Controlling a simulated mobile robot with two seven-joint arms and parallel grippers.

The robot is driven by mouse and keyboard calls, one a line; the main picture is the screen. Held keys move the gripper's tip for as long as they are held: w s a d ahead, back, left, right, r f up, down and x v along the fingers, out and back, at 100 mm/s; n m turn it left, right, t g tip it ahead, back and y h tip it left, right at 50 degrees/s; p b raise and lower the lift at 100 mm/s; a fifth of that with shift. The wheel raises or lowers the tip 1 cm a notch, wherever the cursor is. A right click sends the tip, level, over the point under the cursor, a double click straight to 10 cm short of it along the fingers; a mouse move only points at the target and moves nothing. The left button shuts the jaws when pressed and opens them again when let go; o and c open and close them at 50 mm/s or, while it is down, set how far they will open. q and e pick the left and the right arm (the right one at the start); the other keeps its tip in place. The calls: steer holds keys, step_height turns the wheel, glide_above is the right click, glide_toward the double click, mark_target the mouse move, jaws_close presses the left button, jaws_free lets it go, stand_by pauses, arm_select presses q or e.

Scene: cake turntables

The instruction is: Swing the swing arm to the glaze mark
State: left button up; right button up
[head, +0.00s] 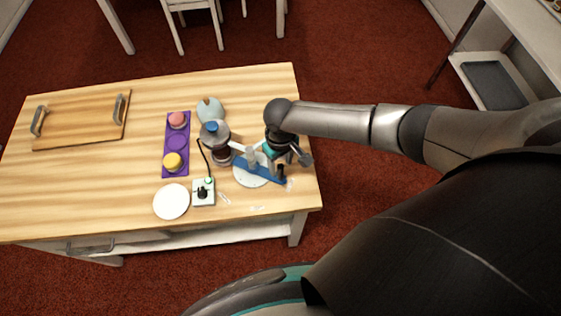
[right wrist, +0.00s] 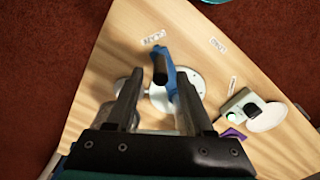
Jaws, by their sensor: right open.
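The blue swing arm (head: 262,170) lies over a round white base (head: 245,180) near the table's right end. A black upright knob (right wrist: 160,68) stands near its outer end. The tip points toward a small white label (right wrist: 153,38) at the table edge; I cannot read its lettering surely. Two more labels, one (right wrist: 217,45) and another (right wrist: 233,84), lie around the base. My right gripper (right wrist: 158,80) is open above the arm, with the knob showing between its fingers; I cannot tell whether they touch it. My left gripper is not in view.
A white box with a black knob (head: 203,192) and a white plate (head: 171,202) stand left of the base. A purple tray (head: 176,143) holds cakes. A blue-topped jar (head: 213,133) stands close behind. A wooden board (head: 82,119) lies far left.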

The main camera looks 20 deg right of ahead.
steer(key=shift+r, duration=0.1)
step_height(320, 180, up, 5)
steer(key=p, duration=0.5)
steer(key=shift+p, duration=0.4)
steer(key=shift+r, duration=0.95)
